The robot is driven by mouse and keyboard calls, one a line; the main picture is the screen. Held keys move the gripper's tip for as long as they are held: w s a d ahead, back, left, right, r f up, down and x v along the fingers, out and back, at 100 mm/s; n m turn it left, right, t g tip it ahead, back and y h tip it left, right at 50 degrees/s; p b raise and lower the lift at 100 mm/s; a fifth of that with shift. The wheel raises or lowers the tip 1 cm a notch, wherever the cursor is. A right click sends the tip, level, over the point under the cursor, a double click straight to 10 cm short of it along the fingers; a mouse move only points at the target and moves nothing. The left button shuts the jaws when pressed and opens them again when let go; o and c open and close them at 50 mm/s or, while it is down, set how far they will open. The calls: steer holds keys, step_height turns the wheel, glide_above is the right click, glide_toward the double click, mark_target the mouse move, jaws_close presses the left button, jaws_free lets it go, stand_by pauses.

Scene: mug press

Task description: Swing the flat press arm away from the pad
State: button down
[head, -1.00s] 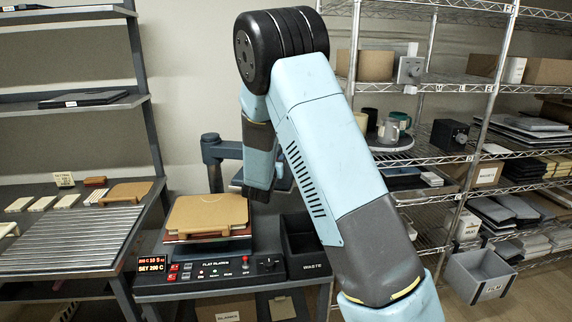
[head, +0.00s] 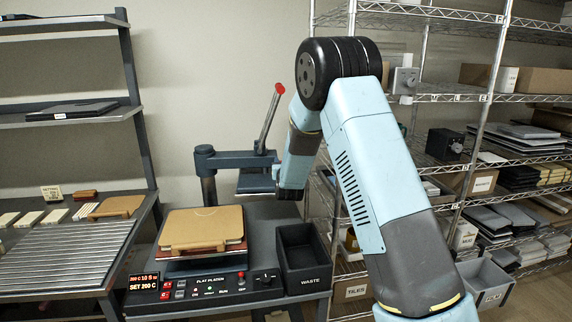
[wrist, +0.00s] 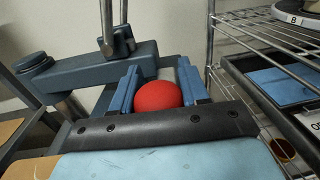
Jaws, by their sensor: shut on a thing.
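The flat press (head: 210,280) stands on a bench with a tan, board-like piece on its pad (head: 203,228). Its blue-grey press arm (head: 235,159) reaches right from a post at the back. The flat upper plate (head: 256,184) hangs behind and to the right of the pad, clear of it. A red-tipped lever (head: 268,118) rises from the arm. In the wrist view, my gripper (wrist: 158,88) is shut on a round red knob (wrist: 158,97) beside the press arm (wrist: 90,72).
A black waste bin (head: 303,258) sits right of the pad. A wire rack (head: 470,110) with boxes and trays stands close on the right. A shelf and a roller table (head: 65,255) are on the left. The tan piece's top is uncovered.

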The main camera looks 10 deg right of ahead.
steer(key=shift+s+a+f, duration=0.1)
steer(key=shift+a+f, duration=0.05)
steer(key=shift+f, duration=0.35)
steer(key=c, duration=0.9)
jaws_free()
steer(key=shift+o, duration=0.6)
steer(key=shift+w, duration=0.2)
steer(key=shift+o, duration=1.1)
steer(key=shift+r, duration=0.25)
steer(key=shift+s, duration=0.1)
steer(key=s, duration=1.3)
steer(key=shift+s+a, duration=0.15)
steer(key=shift+s, duration=0.15)
steer(key=shift+f, duration=0.1)
